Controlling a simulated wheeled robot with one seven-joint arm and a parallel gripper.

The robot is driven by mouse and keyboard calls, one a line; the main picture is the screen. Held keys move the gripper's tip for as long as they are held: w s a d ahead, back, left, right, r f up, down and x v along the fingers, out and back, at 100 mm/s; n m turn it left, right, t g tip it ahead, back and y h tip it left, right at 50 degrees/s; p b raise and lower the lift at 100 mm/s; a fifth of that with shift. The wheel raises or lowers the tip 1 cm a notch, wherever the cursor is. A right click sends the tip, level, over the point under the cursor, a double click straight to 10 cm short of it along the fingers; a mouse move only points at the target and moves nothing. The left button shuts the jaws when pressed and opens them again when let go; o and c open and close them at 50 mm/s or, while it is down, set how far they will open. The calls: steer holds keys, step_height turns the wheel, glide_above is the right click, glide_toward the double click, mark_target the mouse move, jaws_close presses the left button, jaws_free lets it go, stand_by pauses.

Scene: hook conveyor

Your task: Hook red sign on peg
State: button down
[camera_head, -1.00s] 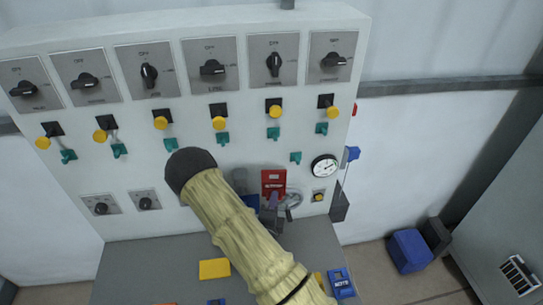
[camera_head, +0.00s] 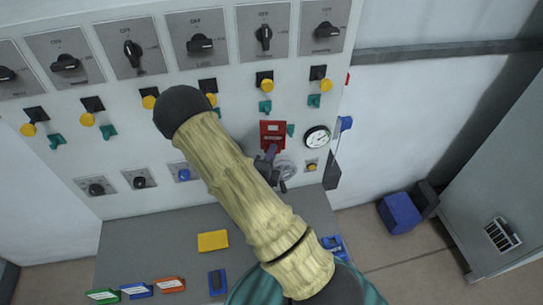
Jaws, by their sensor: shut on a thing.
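The red sign (camera_head: 272,135) with pale lettering is upright in front of the white panel. My gripper (camera_head: 269,157) is small and partly hidden behind my own arm; its jaws are shut on the sign's lower part. Small teal pegs stick out of the panel: one (camera_head: 291,129) shows just right of the sign, and others sit higher, at the upper right (camera_head: 313,100) and above the sign (camera_head: 265,106). I cannot tell whether the sign touches the panel or a peg.
The grey shelf (camera_head: 130,255) below holds a yellow block (camera_head: 212,240) and several coloured signs. A blue box (camera_head: 400,212) stands on the floor at right.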

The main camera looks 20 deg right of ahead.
steer(key=shift+w+d+f+b, duration=0.15)
steer(key=shift+w+b, duration=0.55)
steer(key=shift+b, duration=1.7)
steer(key=shift+w+b, duration=0.25)
steer(key=shift+b, duration=1.75)
steer(key=shift+w+d+p, duration=0.15)
steer(key=shift+p, duration=0.25)
steer(key=shift+w+d+f+p, duration=0.1)
steer(key=shift+w+d+p, duration=0.05)
steer(key=shift+w+p, duration=0.6)
steer(key=shift+w+d+r+p, duration=0.15)
steer(key=shift+w+p, duration=0.35)
steer(key=shift+w, duration=0.5)
steer(key=shift+w+d+f+p, duration=0.2)
steer(key=shift+w+p, duration=0.4)
steer(key=shift+w, duration=0.25)
steer(key=shift+w+d+f+b, duration=0.15)
steer(key=shift+w+f+b, duration=0.4)
steer(key=shift+b, duration=0.45)
steer(key=shift+w+b, duration=0.25)
steer(key=shift+b, duration=0.1)
steer(key=shift+r, duration=0.15)
